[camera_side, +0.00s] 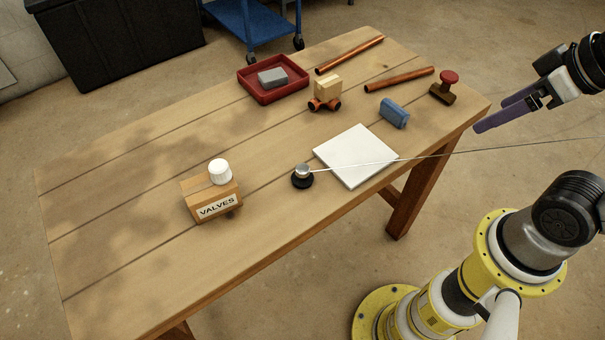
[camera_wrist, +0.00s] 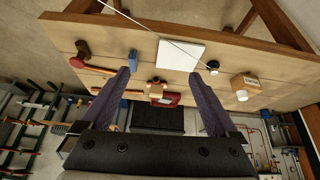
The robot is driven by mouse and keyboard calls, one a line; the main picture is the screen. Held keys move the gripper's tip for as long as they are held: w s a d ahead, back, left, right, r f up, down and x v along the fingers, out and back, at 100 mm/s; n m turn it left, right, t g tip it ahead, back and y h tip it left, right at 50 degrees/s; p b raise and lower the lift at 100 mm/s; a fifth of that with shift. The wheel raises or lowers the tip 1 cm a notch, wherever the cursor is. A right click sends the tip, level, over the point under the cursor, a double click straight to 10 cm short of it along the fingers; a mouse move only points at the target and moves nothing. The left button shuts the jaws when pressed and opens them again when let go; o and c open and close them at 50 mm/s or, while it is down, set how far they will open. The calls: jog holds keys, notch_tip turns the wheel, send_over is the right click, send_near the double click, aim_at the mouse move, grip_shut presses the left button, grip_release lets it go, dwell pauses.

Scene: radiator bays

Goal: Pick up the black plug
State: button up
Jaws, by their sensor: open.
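The black plug (camera_side: 302,181) appears to be the round black piece on the wooden table, near its front edge. A silver-white knob (camera_side: 302,170) sits on top of it; I cannot tell whether the two are one piece. In the wrist view the black piece (camera_wrist: 213,72) shows near my right-hand finger in the picture, well beyond it. My gripper (camera_side: 506,112) has purple fingers, spread apart and empty, off the table's right end and well away from the plug. Its fingers also show in the wrist view (camera_wrist: 162,80).
A thin line (camera_side: 400,158) runs from the knob over the white plate (camera_side: 356,155) to the right. A VALVES box (camera_side: 212,200) with a white cap (camera_side: 220,172) stands left. A blue block (camera_side: 394,112), red-topped piece (camera_side: 444,88), copper pipes and red tray (camera_side: 270,98) lie farther back.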

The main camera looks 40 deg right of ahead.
jog(key=w+a+r+n, duration=0.1)
jog(key=w+r+n, duration=0.5)
jog(key=n, duration=0.2)
jog(key=n+g, duration=0.6)
jog(key=n, duration=0.7)
send_over(302, 168)
notch_tip(302, 168, down, 16)
jog(key=f, duration=0.7)
jog(key=shift+a+f, duration=0.1)
jog(key=shift+a, duration=0.25)
jog(key=shift+d+f, duration=0.2)
jog(key=shift+f, duration=1.2)
jog(key=shift+d+f, duration=0.15)
jog(key=shift+f, duration=1.2)
